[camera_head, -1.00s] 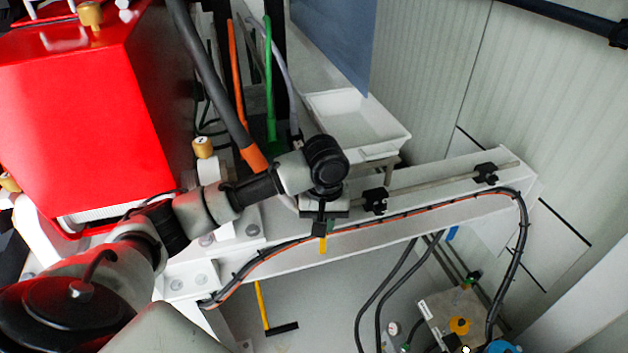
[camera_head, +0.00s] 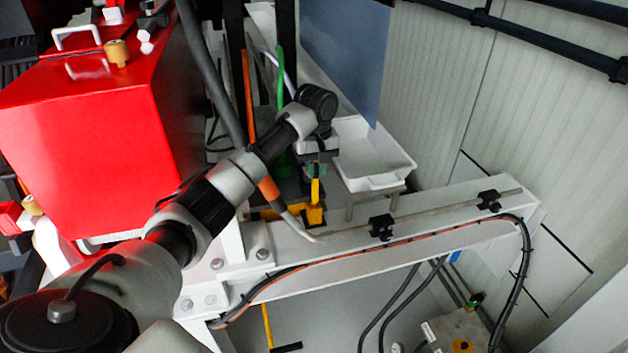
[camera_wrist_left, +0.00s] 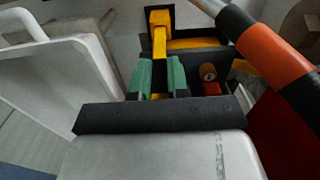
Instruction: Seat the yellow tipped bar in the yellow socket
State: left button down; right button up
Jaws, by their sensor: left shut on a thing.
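My left gripper (camera_head: 316,170) is shut on the yellow tipped bar (camera_head: 315,190), which hangs below the green fingers in the head view. In the left wrist view the bar (camera_wrist_left: 159,46) runs up from between the green fingertips (camera_wrist_left: 160,80). A yellow block, apparently the yellow socket (camera_head: 316,215), lies just past the bar's lower end. In the left wrist view the socket (camera_wrist_left: 160,17) has a dark surround. The bar's end overlaps it in both views; I cannot tell whether it is inside or only above. My right gripper is not in view.
A white tray (camera_head: 372,170) stands close right of the gripper. A white beam (camera_head: 440,226) with cables crosses in front. A grey hose with an orange band (camera_head: 269,188) passes close on the left. A red housing (camera_head: 90,140) fills the upper left.

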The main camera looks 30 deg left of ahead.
pick_arm(q)
jog(key=f, duration=0.1)
jog(key=f+p, duration=0.1)
jog(key=f, duration=0.1)
jog(key=a+f+p, duration=0.1)
jog(key=shift+w+f, duration=0.3)
jog(key=shift+w, duration=0.1)
jog(key=c, duration=1.1)
grip_release()
jog(key=shift+d, duration=0.1)
notch_tip(320, 180, up, 12)
jog(key=b, duration=0.3)
